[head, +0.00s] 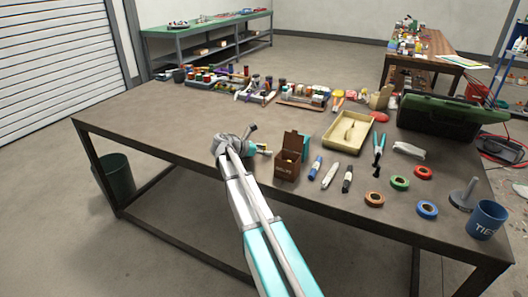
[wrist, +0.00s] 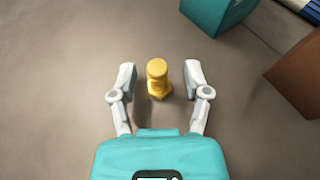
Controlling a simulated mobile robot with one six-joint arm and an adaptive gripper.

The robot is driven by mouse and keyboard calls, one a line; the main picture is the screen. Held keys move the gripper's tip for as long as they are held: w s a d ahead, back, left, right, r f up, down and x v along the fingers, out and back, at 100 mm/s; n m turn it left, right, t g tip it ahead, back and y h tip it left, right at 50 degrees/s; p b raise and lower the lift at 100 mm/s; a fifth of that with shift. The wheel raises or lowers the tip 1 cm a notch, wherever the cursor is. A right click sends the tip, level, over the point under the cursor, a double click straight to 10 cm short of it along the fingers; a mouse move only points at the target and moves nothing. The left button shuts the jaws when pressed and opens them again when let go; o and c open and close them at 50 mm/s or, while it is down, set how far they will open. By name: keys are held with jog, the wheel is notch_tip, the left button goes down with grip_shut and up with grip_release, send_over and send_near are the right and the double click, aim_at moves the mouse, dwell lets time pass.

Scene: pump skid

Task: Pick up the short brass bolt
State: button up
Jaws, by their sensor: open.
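The short brass bolt (wrist: 158,79) stands on the bench top in the wrist view, with its hexagonal part toward my gripper. My gripper (wrist: 160,76) is open, with one finger on each side of the bolt and a gap on both sides. In the head view my gripper (head: 262,149) is low over the bench near its front edge, left of a small brown box. The bolt cannot be made out in the head view.
The brown box (head: 287,164) with a raised lid stands close to the right of my gripper. A teal box (wrist: 215,12) is near the bolt. Markers, tape rolls and a cream tray (head: 331,143) lie further right. The bench's left part is clear.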

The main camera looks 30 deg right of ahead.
aim_at(265, 145)
grip_shut()
dwell(0.3)
jog(key=shift+r, duration=0.15)
notch_tip(265, 145, up, 10)
jog(key=p, duration=1)
